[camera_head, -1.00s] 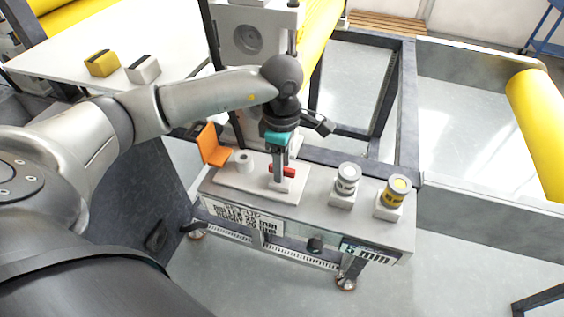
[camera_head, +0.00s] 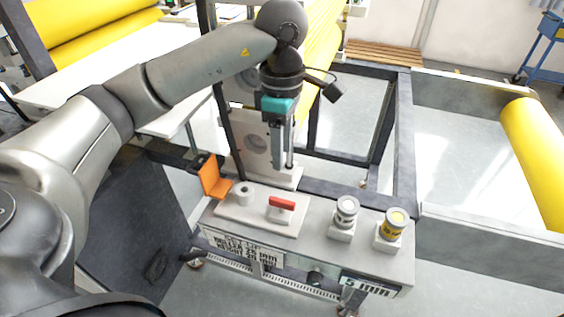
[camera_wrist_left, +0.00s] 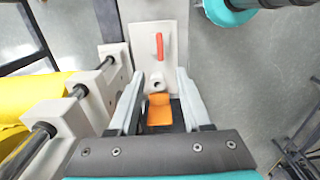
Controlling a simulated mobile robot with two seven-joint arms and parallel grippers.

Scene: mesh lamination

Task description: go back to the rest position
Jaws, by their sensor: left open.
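My left gripper (camera_head: 279,165) hangs in the middle of the head view, its fingers pointing down above the back of the workbench. It is open and empty. In the left wrist view its two fingers (camera_wrist_left: 158,105) stand apart, with an orange bracket (camera_wrist_left: 159,110) and a red-handled block (camera_wrist_left: 159,45) seen beyond them. In the head view the red handle (camera_head: 281,203) sits on a pale base plate (camera_head: 250,221) on the bench, below and apart from the gripper.
Open floor lies in front.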

